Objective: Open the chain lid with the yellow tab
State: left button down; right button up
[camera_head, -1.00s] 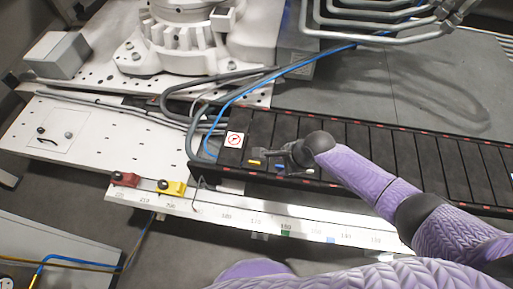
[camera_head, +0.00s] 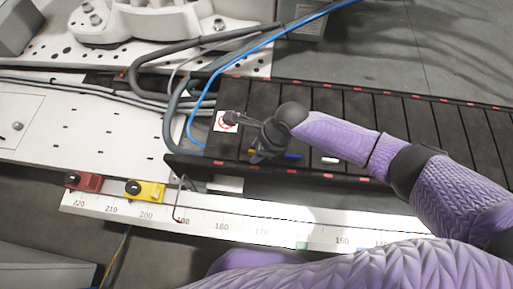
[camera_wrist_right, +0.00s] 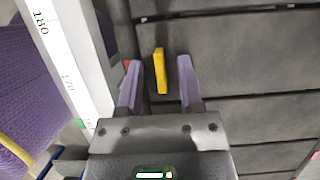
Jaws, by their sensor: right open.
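The black cable chain (camera_head: 390,128) has a row of flat dark lids. A yellow tab (camera_head: 251,152) sits near its left end, partly hidden by my right gripper (camera_head: 250,140). The right wrist view shows the yellow tab (camera_wrist_right: 160,72) upright in the picture on a dark lid. There, my right gripper (camera_wrist_right: 158,66) is open, with one purple finger on each side of the tab and a gap on both sides. I cannot tell how far above the lid the fingertips are. My left gripper is not in view.
A blue tab (camera_head: 293,156) and a white tab (camera_head: 331,160) lie to the right along the chain. Grey hoses (camera_head: 160,68) and a blue cable (camera_head: 225,82) run at its left end. A white numbered rail (camera_head: 250,222) lies in front, with red (camera_head: 84,181) and yellow (camera_head: 145,191) blocks.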

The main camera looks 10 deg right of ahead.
jog(key=shift+r, duration=0.1)
grip_shut()
dwell(0.9)
dwell(0.4)
